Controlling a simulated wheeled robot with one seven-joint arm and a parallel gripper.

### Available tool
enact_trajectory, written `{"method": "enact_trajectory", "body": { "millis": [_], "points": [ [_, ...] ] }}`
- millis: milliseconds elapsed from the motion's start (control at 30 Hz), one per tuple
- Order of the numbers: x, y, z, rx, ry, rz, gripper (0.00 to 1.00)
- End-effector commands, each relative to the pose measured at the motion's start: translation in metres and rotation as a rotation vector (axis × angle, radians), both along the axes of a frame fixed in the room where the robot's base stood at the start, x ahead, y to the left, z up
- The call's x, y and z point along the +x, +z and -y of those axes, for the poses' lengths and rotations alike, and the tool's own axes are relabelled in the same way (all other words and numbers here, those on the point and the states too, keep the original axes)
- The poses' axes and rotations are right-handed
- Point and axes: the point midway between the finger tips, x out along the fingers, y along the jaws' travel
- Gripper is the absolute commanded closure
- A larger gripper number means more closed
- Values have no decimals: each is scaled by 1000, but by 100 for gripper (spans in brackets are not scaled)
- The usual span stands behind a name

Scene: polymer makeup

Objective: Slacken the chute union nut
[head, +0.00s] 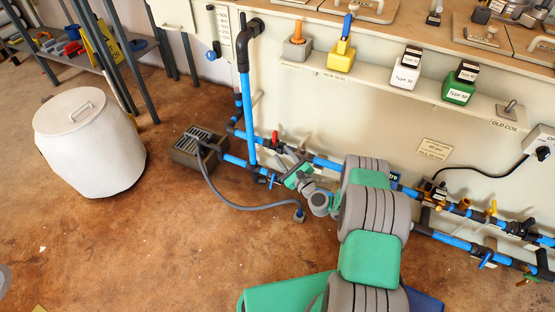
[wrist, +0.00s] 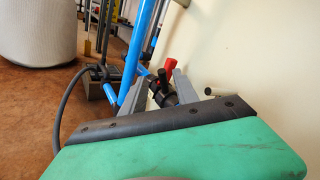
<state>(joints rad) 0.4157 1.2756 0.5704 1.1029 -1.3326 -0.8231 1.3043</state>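My gripper (head: 291,158) reaches down to the blue pipe run at the foot of the wall panel. In the wrist view its two grey fingers (wrist: 155,88) stand apart, one on each side of a black pipe fitting (wrist: 174,98). This fitting may be the union nut, but no label here confirms it. I cannot tell whether the fingers touch it. A valve with a red handle (head: 275,137) sits on the pipe just beyond the fingers; its handle also shows in the wrist view (wrist: 169,68). My gripper's green body hides the lower part of the fitting.
A grey grated box (head: 190,150) with a grey hose stands left of the pipes. An upright blue pipe (head: 250,110) rises close to my gripper. Further blue pipes with valves (head: 460,208) run right.

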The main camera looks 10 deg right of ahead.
Motion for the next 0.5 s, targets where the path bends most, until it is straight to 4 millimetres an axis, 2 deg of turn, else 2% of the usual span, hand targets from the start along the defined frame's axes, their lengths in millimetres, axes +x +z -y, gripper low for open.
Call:
{"method": "enact_trajectory", "body": {
  "millis": [33,167,500],
  "points": [
    [-4,-15,6,44,-29,-1,64],
    [3,-18,9,82,-51,-1,64],
    [60,-18,-8,76,-48,-3,64]
  ]
}}
